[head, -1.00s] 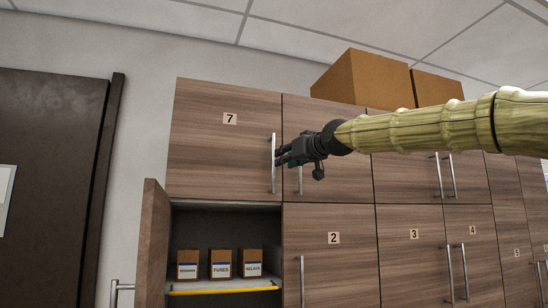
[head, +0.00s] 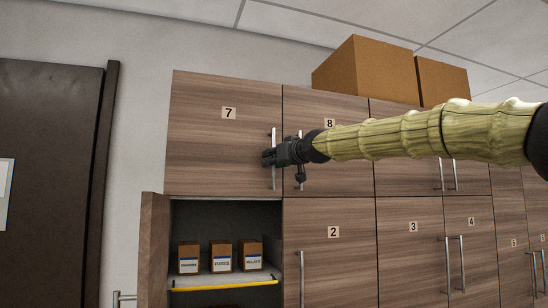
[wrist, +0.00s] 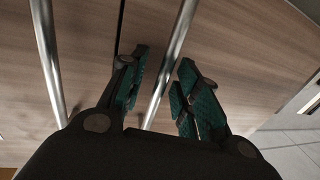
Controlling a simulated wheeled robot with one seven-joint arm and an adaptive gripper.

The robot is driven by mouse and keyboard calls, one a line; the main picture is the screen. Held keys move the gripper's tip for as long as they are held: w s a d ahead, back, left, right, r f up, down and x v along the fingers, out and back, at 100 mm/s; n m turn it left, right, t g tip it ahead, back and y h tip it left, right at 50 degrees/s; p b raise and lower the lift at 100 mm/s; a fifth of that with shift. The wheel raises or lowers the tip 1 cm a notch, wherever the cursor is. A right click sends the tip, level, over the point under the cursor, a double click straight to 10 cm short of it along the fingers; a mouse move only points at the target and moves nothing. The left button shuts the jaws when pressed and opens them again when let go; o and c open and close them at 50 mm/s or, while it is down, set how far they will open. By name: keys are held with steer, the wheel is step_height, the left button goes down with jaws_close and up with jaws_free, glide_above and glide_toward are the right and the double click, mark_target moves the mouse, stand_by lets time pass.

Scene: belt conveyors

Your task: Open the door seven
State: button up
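Door seven (head: 215,150) is the wood-grain upper left cabinet door, labelled 7 and shut. Its vertical silver handle (head: 273,180) is near its right edge. My gripper (head: 267,158) is at this handle, just below its middle height. In the wrist view, my gripper (wrist: 163,62) is open, with one teal-padded finger on each side of the handle (wrist: 172,65). Neither finger is clearly touching it. The handle of door eight (wrist: 48,60) shows to the left, outside the fingers. The gripper partly hides both handles in the head view.
Below door seven, an open compartment holds several small labelled boxes (head: 221,257) on a shelf with a yellow front bar (head: 225,284). Its door (head: 154,245) stands open at left. Door eight (head: 335,180) is behind my arm. Large cartons (head: 365,70) sit on top.

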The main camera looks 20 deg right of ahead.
steer(key=shift+c, duration=0.5)
jaws_close()
steer(key=shift+s+f+b, duration=0.1)
steer(key=shift+f+b, duration=0.05)
steer(key=shift+b, duration=0.4)
